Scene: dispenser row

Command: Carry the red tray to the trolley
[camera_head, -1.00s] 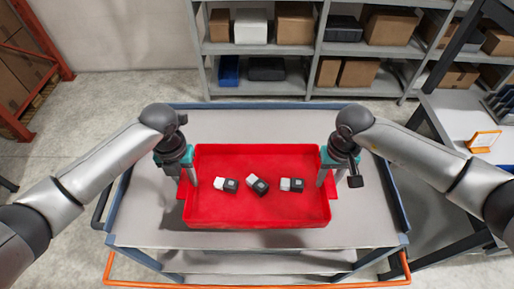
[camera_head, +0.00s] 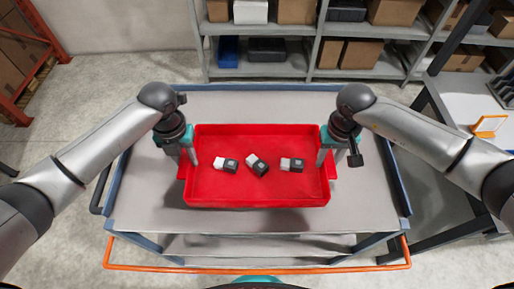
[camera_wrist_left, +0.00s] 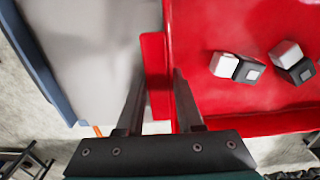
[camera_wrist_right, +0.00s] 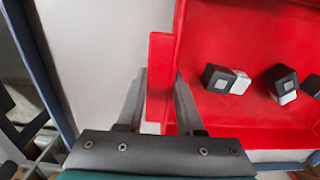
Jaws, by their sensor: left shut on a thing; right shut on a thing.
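The red tray (camera_head: 258,196) is over the grey top of the trolley (camera_head: 350,205), roughly level and near its middle. I cannot tell whether it rests on the top or hangs just above it. Three black-and-white blocks lie in the tray: left (camera_head: 226,164), middle (camera_head: 257,164) and right (camera_head: 292,165). My left gripper (camera_head: 189,160) is shut on the tray's left side; its fingers straddle the red side tab (camera_wrist_left: 155,75) in the left wrist view. My right gripper (camera_head: 326,160) is shut on the opposite side, around the tab (camera_wrist_right: 160,75) in the right wrist view.
The trolley has an orange handle bar (camera_head: 256,269) at its near side. A grey shelf with boxes (camera_head: 280,72) stands behind it. A table (camera_head: 470,110) with an orange-framed stand (camera_head: 488,126) is at the right. Bare trolley top surrounds the tray.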

